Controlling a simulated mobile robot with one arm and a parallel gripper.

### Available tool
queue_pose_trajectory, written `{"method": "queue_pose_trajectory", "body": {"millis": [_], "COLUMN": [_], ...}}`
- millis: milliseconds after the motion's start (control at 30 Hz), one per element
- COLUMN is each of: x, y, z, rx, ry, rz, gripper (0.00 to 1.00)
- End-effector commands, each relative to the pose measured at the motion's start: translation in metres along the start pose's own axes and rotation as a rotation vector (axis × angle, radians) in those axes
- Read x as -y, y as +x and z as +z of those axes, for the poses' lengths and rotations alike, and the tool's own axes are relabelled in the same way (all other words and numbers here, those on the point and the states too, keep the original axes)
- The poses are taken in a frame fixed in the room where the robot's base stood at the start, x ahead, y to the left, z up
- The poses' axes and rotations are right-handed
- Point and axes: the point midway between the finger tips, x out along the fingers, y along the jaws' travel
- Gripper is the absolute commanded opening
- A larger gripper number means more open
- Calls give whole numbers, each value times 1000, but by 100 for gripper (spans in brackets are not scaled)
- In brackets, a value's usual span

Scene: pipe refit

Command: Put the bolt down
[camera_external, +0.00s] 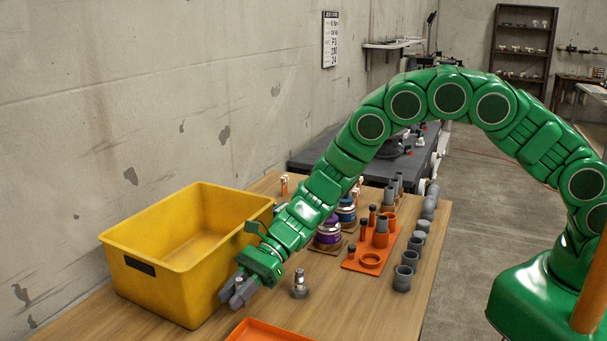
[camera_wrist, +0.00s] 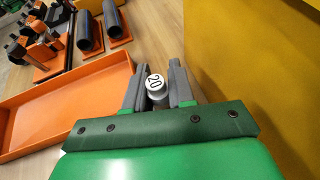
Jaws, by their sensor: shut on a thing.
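The bolt shows in the wrist view as a pale grey round head (camera_wrist: 155,83) marked 20, between the two grey fingers of my gripper (camera_wrist: 156,88). My gripper is shut on it. In the external view my gripper (camera_external: 238,291) points down over the table, close beside the front right of the yellow bin. I cannot tell whether the bolt's lower end touches the table.
The yellow bin (camera_external: 149,299) stands left of my gripper. An orange tray (camera_external: 262,331) lies at the front edge of the picture. A small silver fitting (camera_external: 299,285) stands just right of my gripper. An orange rack (camera_external: 356,265) and several grey pipe pieces (camera_external: 403,277) are further right.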

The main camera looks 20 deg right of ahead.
Motion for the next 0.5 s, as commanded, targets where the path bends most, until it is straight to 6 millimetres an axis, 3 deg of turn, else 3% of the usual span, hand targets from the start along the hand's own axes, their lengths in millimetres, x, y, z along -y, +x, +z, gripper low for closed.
{"method": "queue_pose_trajectory", "body": {"millis": [300,500], "x": [2,2], "y": [12,13], "z": [-28,-29], "rx": [0,1], "ry": [1,-1], "rz": [-1,-1], "gripper": [0,0]}}
